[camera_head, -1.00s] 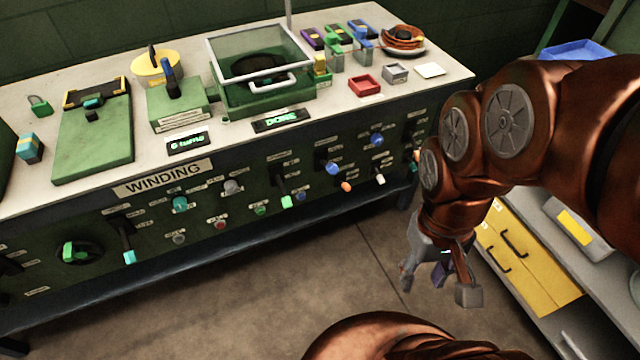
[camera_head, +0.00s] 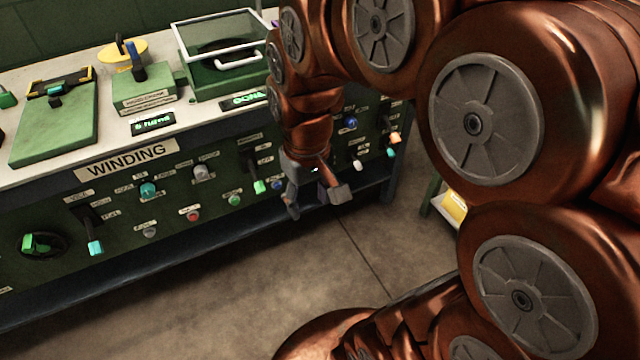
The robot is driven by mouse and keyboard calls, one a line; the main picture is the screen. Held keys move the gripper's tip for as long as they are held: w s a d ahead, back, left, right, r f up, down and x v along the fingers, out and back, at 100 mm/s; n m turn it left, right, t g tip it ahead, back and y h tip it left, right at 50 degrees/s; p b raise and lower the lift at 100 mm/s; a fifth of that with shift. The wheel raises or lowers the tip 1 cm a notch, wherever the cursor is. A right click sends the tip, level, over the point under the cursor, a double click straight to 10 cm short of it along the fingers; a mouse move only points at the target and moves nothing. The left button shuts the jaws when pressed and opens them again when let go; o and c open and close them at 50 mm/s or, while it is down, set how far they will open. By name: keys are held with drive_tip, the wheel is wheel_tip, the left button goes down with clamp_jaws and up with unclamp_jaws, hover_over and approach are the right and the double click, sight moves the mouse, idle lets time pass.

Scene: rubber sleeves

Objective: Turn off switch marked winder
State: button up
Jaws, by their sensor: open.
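The dark green panel (camera_head: 160,255) under the WINDING sign (camera_head: 126,158) carries several switches, knobs and buttons. Their small labels are too blurred to read, so I cannot tell which switch is marked winder. A lever with a cyan tip (camera_head: 95,247) is on the left part. A lever with a green tip (camera_head: 259,187) is near the middle, just left of my gripper. My gripper (camera_head: 316,200) is open and hangs in front of the panel's right part, with nothing seen between its fingers. My gripper and arm hide some controls behind them.
The bench top above holds a green board (camera_head: 58,128), a display (camera_head: 153,123) and a clear-lidded box (camera_head: 222,40). Orange (camera_head: 394,138) and white (camera_head: 357,164) knobs are right of my gripper. The floor in front is clear.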

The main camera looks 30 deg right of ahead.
drive_tip(key=w+d+f+t+h+b, duration=0.1)
drive_tip(key=w+d+f+t+b, duration=0.1)
drive_tip(key=w+d+f+b, duration=1.15)
drive_tip(key=w+d+f+t+h+b, duration=0.1)
drive_tip(key=w+d+f+t+b, duration=0.2)
drive_tip(key=w+d+f+b, duration=1.05)
drive_tip(key=w+f, duration=0.2)
drive_tip(key=f, duration=0.1)
drive_tip(key=w+a+f, duration=0.1)
drive_tip(key=w+f, duration=0.1)
drive_tip(key=f, duration=0.2)
drive_tip(key=w+f, duration=0.3)
drive_tip(key=shift+a+f, duration=0.3)
drive_tip(key=shift+a, duration=0.1)
drive_tip(key=shift+w+d+f, duration=0.1)
drive_tip(key=shift+w+f, duration=0.25)
drive_tip(key=shift+f, duration=0.2)
clamp_jaws()
